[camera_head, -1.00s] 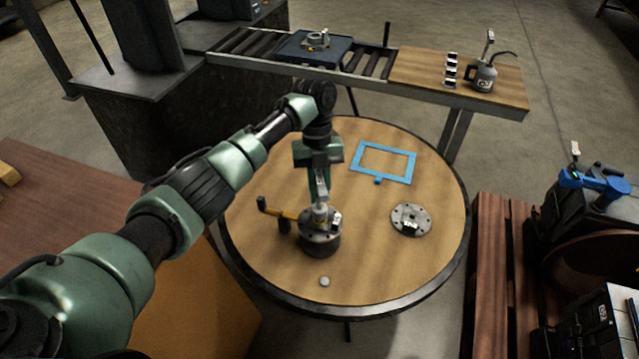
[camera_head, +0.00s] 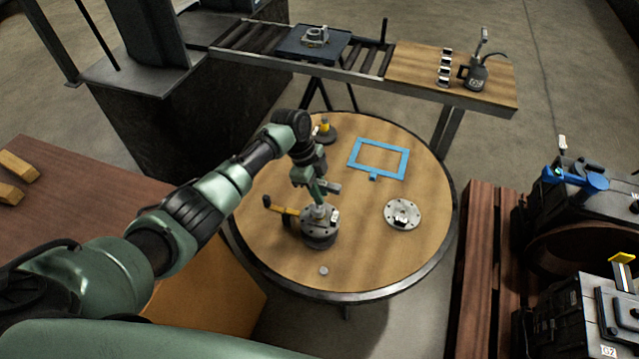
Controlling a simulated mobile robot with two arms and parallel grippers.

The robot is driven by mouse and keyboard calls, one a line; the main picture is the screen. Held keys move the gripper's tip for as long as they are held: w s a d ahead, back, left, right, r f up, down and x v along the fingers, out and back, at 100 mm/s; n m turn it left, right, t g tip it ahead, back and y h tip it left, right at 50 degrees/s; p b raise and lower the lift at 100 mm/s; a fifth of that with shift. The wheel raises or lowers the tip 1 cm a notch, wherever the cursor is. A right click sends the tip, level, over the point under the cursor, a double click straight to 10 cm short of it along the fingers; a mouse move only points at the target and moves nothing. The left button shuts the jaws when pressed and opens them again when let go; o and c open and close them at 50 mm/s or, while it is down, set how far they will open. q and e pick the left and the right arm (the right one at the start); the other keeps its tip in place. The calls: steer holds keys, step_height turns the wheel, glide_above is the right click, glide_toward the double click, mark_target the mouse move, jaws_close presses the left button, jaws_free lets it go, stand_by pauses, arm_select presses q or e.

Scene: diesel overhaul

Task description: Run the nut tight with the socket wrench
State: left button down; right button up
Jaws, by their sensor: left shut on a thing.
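My left gripper (camera_head: 317,195) points down over a dark round housing (camera_head: 320,238) with a metal flange on top, standing on the round wooden table. It is shut on what looks like the socket wrench (camera_head: 319,211), whose silver lower end meets the flange's middle. The nut cannot be made out; the wrench and gripper cover that spot. A yellow handle (camera_head: 287,210) with a dark end sticks out to the left beside the housing; I cannot tell what it is fixed to. My right gripper is not in view.
The round table (camera_head: 385,255) also bears a loose flange disc (camera_head: 403,214), a blue frame (camera_head: 356,160), a small grey piece (camera_head: 323,270) and a dark base with yellow top (camera_head: 325,131). A roller conveyor (camera_head: 368,60) runs behind. The table's right front is clear.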

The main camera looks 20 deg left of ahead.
arm_select(q)
steer(key=shift+r+n+p, duration=0.3)
steer(key=shift+n+p, duration=0.2)
steer(key=shift+n, duration=0.1)
steer(key=shift+f+n+t, duration=0.25)
steer(key=shift+n+t, duration=0.05)
steer(key=shift+n, duration=0.6)
steer(key=n+t, duration=0.1)
steer(key=n, duration=0.4)
steer(key=shift+w+n+t+y, duration=0.2)
steer(key=shift+n+t+y, duration=0.2)
steer(key=n+y, duration=0.1)
steer(key=n, duration=0.3)
steer(key=shift+d+t, duration=0.1)
steer(key=shift+t, duration=0.3)
steer(key=n, duration=0.2)
steer(key=n+y, duration=0.1)
steer(key=n, duration=0.2)
steer(key=shift+w+n, duration=0.2)
steer(key=shift+n, duration=0.1)
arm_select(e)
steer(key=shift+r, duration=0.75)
arm_select(q)
steer(key=shift+f+b, duration=0.1)
steer(key=shift+b, duration=0.2)
